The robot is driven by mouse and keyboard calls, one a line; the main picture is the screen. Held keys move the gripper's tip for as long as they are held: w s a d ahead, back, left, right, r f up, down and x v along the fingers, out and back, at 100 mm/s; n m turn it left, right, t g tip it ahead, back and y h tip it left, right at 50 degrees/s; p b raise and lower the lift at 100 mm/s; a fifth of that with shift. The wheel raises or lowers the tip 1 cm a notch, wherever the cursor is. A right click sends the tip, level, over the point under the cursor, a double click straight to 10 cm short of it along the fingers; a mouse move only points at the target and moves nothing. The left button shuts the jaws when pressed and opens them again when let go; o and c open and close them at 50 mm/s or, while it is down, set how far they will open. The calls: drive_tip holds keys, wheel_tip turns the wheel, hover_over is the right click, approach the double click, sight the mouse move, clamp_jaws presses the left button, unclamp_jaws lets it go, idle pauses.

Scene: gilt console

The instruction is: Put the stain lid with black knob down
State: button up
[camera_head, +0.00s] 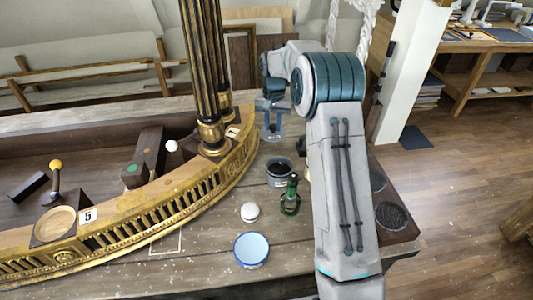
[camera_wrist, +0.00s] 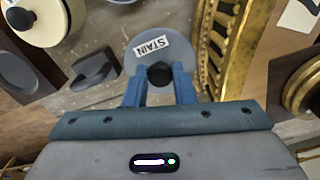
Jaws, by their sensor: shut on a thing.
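In the wrist view my gripper (camera_wrist: 160,88) is shut on the knob, one blue finger on each side. In the head view my gripper (camera_head: 272,133) hangs above the table, close behind a dark grey pot (camera_head: 280,172) and right of the gilt column. The lid is too small there to make out clearly. I cannot tell its exact height above the table.
The curved gilt console (camera_head: 160,205) with its fluted columns stands close on the left. A green bottle (camera_head: 290,197), a white ball-like object (camera_head: 250,211) and a blue-rimmed bowl (camera_head: 251,250) stand in front of the pot. A cream lid (camera_wrist: 40,22) shows in the wrist view.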

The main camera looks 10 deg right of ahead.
sight(277, 134)
drive_tip(key=f, duration=0.1)
drive_tip(key=d+f+p, duration=0.1)
drive_tip(key=f, duration=0.3)
drive_tip(key=shift+d+f, duration=0.25)
drive_tip(key=shift+a+f+p, duration=0.15)
drive_tip(key=shift+f+p, duration=0.25)
drive_tip(key=shift+f, duration=0.2)
drive_tip(key=shift+f+p, duration=0.4)
drive_tip(key=shift+f, duration=1.25)
drive_tip(key=shift+f, duration=0.2)
drive_tip(key=o, duration=1)
drive_tip(key=shift+c, duration=0.2)
drive_tip(key=shift+r, duration=0.1)
